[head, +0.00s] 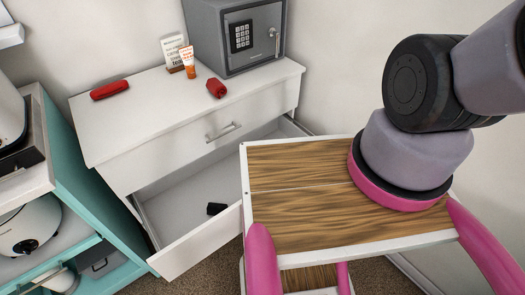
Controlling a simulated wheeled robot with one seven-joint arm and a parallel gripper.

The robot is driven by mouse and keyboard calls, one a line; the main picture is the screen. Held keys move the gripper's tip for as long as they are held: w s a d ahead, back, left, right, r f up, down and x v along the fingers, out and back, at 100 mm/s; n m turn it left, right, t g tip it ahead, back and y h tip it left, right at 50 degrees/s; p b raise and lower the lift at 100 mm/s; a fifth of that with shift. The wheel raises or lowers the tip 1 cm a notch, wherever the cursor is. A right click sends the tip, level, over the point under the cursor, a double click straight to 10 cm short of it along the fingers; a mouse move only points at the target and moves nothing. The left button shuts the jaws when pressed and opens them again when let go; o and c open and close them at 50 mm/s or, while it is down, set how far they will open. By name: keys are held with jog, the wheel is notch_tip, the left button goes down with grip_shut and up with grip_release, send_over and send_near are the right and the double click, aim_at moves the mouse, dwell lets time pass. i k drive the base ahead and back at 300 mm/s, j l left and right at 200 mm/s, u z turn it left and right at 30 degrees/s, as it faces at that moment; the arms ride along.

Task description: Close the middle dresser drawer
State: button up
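The white dresser (130,125) stands against the wall at the left middle of the head view. Its top drawer, with a silver handle (223,132), is shut. The drawer below it (200,245) is pulled out, with its white interior showing. A small black object (216,209) lies inside near the front panel. My own body hides the right part of that front panel. Any drawer further down is hidden, so I cannot confirm by count that the open one is the middle. My arm rises at the right and leaves the frame; my gripper is not in view.
A grey safe (232,40), a sign (172,54), an orange-white tube (188,62) and two red items (109,90) (216,88) are on the dresser top. A teal cabinet (85,195) with a white cooker (30,226) stands close at the left. Brown carpet (207,272) shows below the drawer.

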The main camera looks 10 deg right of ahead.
aim_at(172, 209)
jog(key=k+j, duration=0.25)
jog(key=j, duration=0.2)
jog(key=k+j+z, duration=0.1)
jog(key=k+j, duration=0.15)
jog(key=j, duration=0.2)
jog(key=k+j, duration=0.3)
jog(key=j, duration=0.15)
